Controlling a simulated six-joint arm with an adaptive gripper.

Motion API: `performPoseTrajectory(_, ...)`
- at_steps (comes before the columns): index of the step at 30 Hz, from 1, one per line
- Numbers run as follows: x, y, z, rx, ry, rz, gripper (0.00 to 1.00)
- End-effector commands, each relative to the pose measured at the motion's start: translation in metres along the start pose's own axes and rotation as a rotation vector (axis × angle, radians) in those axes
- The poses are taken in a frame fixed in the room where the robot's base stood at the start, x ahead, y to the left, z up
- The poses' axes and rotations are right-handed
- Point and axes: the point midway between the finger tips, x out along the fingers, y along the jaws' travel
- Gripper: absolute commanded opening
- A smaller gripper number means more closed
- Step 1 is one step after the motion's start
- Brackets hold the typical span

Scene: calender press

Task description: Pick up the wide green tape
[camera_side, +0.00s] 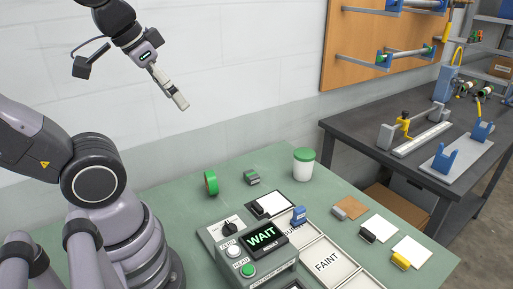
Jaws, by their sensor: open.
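A green tape roll (211,182) stands on its edge on the green tabletop, near the back left of the bench. A smaller green and grey block-like item (251,177) lies to its right; I cannot tell what it is. My gripper (178,98) is high in front of the white wall, up and to the left of the roll. It is seen edge-on, open, and apart from everything on the bench. Nothing shows between its fingers.
A white jar with a green lid (303,165) stands at the back of the bench. A control box reading WAIT (262,241) and trays, one marked FAINT (328,262), fill the front. Small stamp-like blocks and pads (380,228) lie at right. Another dark bench (400,160) stands behind.

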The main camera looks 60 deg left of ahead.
Motion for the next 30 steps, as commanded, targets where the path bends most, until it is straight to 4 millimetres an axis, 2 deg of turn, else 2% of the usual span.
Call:
performPoseTrajectory(4,0.019,-0.012,0.001,0.050,-0.128,-0.065,0.61)
performPoseTrajectory(8,0.051,-0.034,0.003,0.162,-0.348,-0.190,0.61)
performPoseTrajectory(17,0.127,-0.088,0.002,0.589,-0.823,-0.498,0.61)
performPoseTrajectory(24,0.203,-0.112,-0.002,1.051,-1.070,-0.667,0.61)
performPoseTrajectory(30,0.279,-0.115,0.013,1.474,-1.162,-0.708,0.61)
